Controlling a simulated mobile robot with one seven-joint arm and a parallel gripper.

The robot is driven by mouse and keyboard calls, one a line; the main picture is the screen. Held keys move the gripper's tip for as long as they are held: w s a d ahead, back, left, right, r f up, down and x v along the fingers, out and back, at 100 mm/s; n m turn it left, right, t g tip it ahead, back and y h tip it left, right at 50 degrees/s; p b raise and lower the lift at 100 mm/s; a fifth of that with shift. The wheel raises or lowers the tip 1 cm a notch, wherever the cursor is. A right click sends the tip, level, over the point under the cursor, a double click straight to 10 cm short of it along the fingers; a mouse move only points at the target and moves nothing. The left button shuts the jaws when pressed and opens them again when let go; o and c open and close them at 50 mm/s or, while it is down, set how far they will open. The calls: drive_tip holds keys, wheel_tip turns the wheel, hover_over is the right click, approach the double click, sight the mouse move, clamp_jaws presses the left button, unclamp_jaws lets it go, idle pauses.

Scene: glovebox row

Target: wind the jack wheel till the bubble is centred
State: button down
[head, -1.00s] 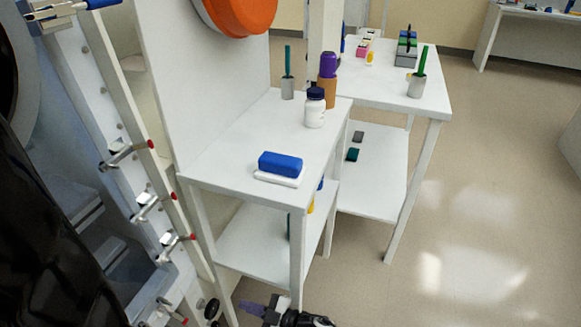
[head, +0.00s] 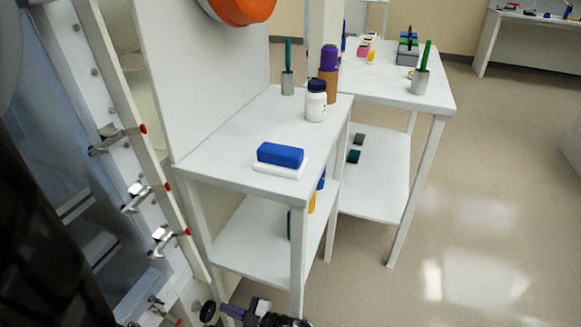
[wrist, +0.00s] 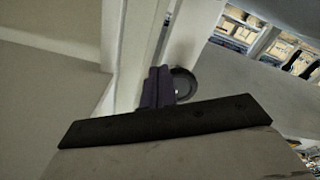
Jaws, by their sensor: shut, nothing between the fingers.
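A small black wheel (head: 208,312), seemingly the jack wheel, stands low beside the glovebox frame at the bottom of the head view. In the wrist view the wheel (wrist: 186,84) shows as a dark round disc just right of the fingertips and partly behind them. My gripper (head: 224,309) has purple fingers pointing left at the wheel, with a small gap or light contact; I cannot tell which. In the wrist view the gripper (wrist: 157,74) is shut and empty. No level or bubble can be made out in either view.
A white side table (head: 228,165) stands just above my gripper, its front leg (head: 298,262) close by. It carries a blue block (head: 280,154) and a white bottle (head: 316,104). Metal latches (head: 138,197) line the glovebox frame. The floor (head: 480,220) on the right is clear.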

drive_tip(key=shift+w+a, duration=0.25)
drive_tip(key=shift+a, duration=0.4)
drive_tip(key=shift+s+r, duration=0.15)
drive_tip(key=shift+s+a+f, duration=0.2)
drive_tip(key=shift+s+f, duration=0.15)
idle(0.5)
drive_tip(key=shift+s+a+f, duration=0.1)
drive_tip(key=shift+s+f, duration=0.15)
drive_tip(key=shift+s, duration=0.05)
drive_tip(key=shift+s+a+f, duration=0.1)
drive_tip(key=shift+s+f, duration=0.05)
drive_tip(key=shift+s, duration=0.15)
drive_tip(key=shift+s+a+p, duration=0.1)
drive_tip(key=shift+s+p, duration=0.2)
drive_tip(key=shift+p, duration=0.1)
drive_tip(key=shift+s+a+f, duration=0.1)
drive_tip(key=shift+s, duration=0.05)
